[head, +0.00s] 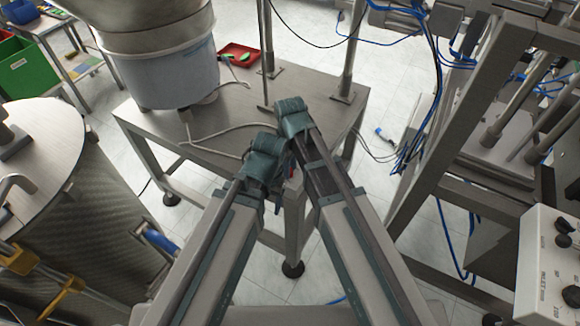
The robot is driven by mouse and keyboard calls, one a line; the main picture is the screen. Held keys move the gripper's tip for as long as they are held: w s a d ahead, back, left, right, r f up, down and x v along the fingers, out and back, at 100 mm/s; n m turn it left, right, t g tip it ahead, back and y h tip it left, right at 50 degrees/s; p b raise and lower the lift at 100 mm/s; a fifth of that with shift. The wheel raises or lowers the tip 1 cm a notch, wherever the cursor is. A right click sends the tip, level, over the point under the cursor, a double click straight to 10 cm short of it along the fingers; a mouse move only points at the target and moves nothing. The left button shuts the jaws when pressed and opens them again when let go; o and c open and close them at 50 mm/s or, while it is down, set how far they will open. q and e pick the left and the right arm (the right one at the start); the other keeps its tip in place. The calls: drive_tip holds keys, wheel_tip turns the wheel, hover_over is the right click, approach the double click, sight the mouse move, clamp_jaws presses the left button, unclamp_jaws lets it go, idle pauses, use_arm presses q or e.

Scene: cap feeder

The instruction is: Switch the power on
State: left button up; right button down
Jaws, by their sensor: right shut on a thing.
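My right gripper (293,112) is over the front right part of the steel table. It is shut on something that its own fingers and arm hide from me. My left gripper (266,150) is just to its left, over the table's front edge, and its jaw gap cannot be made out. A small red and blue part (290,168) shows between the two grippers near the table corner. It is mostly hidden, and I cannot tell whether it is a power switch. A white control box (550,262) with dark knobs stands at the lower right, away from both grippers.
The steel table (160,135) bears a large bowl feeder (165,65), a red tray (238,54) and loose cables. A metal frame (450,120) with blue cables stands to the right. A round drum (50,150) stands at the left. The table's middle is mostly clear.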

drive_tip(key=m, duration=0.5)
drive_tip(key=shift+m, duration=0.3)
idle(0.4)
drive_tip(key=c, duration=0.5)
unclamp_jaws()
drive_tip(key=shift+r, duration=0.1)
wheel_tip(320, 180, up, 14)
drive_tip(key=p, duration=1.3)
drive_tip(key=shift+f+p, duration=0.2)
drive_tip(key=shift+p, duration=0.2)
